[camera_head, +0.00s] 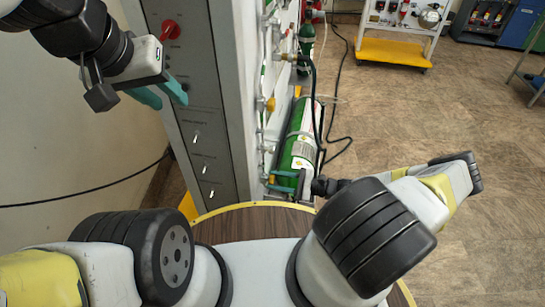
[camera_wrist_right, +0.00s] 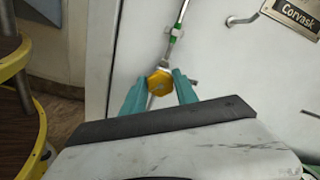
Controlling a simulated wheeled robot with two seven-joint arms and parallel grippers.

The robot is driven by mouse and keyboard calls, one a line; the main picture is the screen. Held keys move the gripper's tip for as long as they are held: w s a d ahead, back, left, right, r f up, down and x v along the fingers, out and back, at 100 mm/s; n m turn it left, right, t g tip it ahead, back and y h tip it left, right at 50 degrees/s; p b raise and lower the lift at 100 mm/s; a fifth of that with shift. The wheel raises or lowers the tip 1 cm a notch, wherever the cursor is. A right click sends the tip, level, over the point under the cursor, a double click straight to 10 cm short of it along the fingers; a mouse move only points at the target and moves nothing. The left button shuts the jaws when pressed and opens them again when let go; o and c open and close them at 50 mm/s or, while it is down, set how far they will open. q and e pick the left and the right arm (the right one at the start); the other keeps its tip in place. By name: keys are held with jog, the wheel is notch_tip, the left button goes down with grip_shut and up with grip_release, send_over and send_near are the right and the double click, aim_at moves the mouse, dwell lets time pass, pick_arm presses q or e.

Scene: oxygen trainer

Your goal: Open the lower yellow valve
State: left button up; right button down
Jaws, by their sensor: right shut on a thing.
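The lower yellow valve (camera_wrist_right: 160,83) is a small yellow knob on a thin pipe on the white panel. In the right wrist view it sits between the teal fingertips of my right gripper (camera_wrist_right: 157,86), which is shut on it. In the head view my right gripper (camera_head: 285,181) reaches the panel's lower part, and its fingers and the panel edge mostly hide this valve. A higher yellow valve (camera_head: 270,103) shows on the same panel. My left gripper (camera_head: 162,94) is open and empty, in front of the grey side of the cabinet, its teal fingers apart.
The grey cabinet side (camera_head: 185,70) carries a red knob (camera_head: 170,30) and several switches.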

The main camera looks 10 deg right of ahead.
jog(key=shift+n, duration=0.5)
jog(key=c, duration=0.9)
grip_release()
jog(key=shift+c, duration=0.2)
jog(key=shift+d, duration=0.15)
jog(key=v, duration=0.7)
jog(key=shift+s+d, duration=0.15)
jog(key=shift+d, duration=0.1)
